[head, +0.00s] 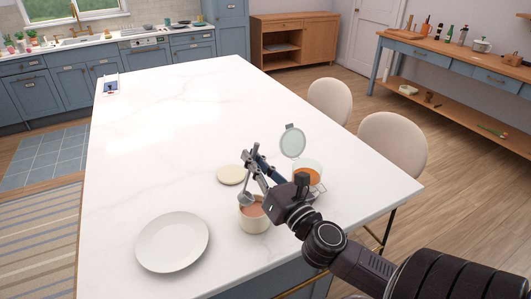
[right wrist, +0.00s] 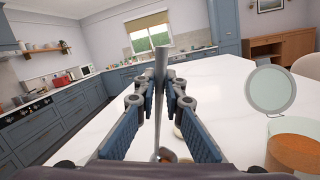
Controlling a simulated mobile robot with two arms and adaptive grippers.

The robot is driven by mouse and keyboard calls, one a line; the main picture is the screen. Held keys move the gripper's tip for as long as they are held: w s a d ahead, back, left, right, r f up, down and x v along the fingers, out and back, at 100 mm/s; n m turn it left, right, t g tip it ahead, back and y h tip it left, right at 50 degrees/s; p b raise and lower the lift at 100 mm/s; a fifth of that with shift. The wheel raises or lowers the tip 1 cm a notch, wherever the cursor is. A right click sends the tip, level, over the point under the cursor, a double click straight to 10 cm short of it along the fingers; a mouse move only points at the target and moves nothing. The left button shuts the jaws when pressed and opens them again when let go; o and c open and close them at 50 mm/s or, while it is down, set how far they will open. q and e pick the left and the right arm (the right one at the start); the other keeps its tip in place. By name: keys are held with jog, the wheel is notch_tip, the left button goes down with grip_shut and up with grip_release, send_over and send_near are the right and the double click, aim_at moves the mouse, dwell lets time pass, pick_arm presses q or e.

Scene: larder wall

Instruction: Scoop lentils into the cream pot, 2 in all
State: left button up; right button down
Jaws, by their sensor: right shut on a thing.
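My right gripper (head: 256,163) is shut on a grey metal scoop, whose handle (right wrist: 161,75) stands up between the fingers in the right wrist view. The scoop's bowl (head: 245,198) hangs low at the rim of the cream pot (head: 255,225), over its left back part. I cannot tell whether the bowl touches the pot. A pinkish-orange surface shows inside the pot. The glass jar (head: 319,169) holds orange lentils (head: 306,177) and stands right of the pot, partly behind my right gripper. It also shows in the right wrist view (right wrist: 292,152). My left gripper is out of view.
The jar's round glass lid (head: 292,141) stands open behind it. A flat cream lid (head: 231,174) lies behind the pot. A white plate (head: 172,242) lies to the left. The far white worktop (head: 190,110) is mostly clear. Two chairs (head: 392,143) stand at the right edge.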

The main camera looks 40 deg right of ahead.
pick_arm(q)
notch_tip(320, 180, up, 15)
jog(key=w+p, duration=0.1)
jog(key=p, duration=1.3)
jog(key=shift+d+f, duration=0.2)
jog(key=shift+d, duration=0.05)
pick_arm(e)
jog(key=w+a+n+g+y, duration=0.1)
jog(key=w+a+n, duration=0.1)
jog(key=a+n, duration=0.6)
jog(key=shift+w+a+r+n+g, duration=0.15)
jog(key=shift+w+a+n+g, duration=0.2)
jog(key=shift+n, duration=0.35)
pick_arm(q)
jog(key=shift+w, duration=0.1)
